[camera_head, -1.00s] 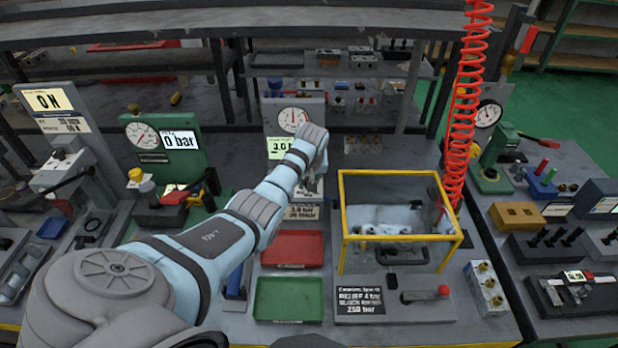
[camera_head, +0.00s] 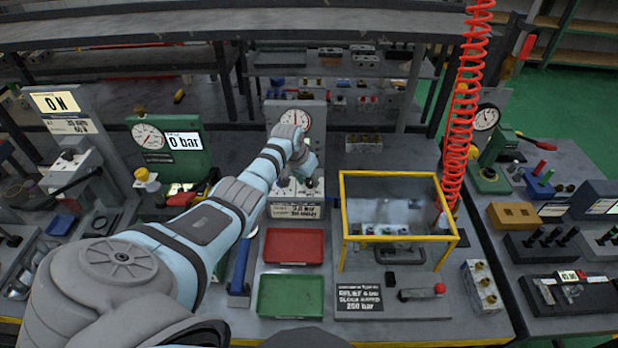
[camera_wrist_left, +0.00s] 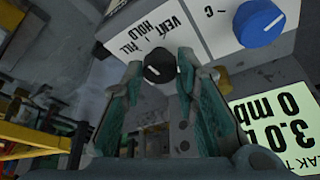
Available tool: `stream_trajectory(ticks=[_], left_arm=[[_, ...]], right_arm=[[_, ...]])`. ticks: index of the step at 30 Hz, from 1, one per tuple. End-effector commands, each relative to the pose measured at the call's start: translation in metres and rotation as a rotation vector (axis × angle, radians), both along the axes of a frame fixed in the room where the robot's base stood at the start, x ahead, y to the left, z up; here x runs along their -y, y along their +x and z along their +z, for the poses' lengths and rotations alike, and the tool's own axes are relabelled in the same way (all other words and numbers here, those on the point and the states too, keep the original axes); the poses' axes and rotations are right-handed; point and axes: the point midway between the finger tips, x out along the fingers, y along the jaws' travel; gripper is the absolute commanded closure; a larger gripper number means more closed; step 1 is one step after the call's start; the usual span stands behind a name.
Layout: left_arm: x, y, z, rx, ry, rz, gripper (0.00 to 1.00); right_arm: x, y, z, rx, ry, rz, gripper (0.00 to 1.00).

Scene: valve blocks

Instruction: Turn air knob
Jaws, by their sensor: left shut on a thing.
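The air panel (camera_head: 297,112) stands upright at the back middle with a round white gauge on it. In the left wrist view a black knob (camera_wrist_left: 159,65) with a white line sits by the words VENT, FILL and HOLD. My left gripper (camera_wrist_left: 160,80) has its two fingers on either side of this black knob and is shut on it. In the head view the left gripper (camera_head: 307,172) is at the foot of the panel, where the arm hides part of it. A blue knob (camera_wrist_left: 259,23) is to the right, clear of the fingers. My right gripper is not seen.
A red tray (camera_head: 294,246) and a green tray (camera_head: 290,296) lie in front of the panel. A yellow-framed clear box (camera_head: 400,215) stands to the right, with a red coiled hose (camera_head: 466,110) behind it. A green gauge stand (camera_head: 170,150) is at the left.

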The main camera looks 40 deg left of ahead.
Motion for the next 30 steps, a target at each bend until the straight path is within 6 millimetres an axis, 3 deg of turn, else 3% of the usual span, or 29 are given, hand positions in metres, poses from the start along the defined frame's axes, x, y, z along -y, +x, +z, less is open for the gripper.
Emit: stream_trajectory(ticks=[21, 22, 24, 25, 30], left_arm=[[0.0000, 0.0011, 0.0002, 0.003, 0.000, -0.092, 1.00], [0.0000, 0.0011, 0.0002, 0.003, 0.000, -0.092, 0.68], [-0.0002, 0.0009, 0.0002, 0.003, 0.000, -0.092, 0.57], [-0.0003, 0.0008, 0.0001, 0.002, -0.001, -0.091, 0.52], [-0.0008, 0.0003, 0.0000, 0.002, 0.000, -0.091, 0.52]], right_arm=[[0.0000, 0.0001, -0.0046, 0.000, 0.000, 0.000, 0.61], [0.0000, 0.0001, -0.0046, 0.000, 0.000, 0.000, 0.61], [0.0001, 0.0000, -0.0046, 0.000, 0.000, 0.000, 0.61], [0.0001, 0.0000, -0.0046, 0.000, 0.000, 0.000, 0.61], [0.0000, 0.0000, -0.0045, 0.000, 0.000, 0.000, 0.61]])
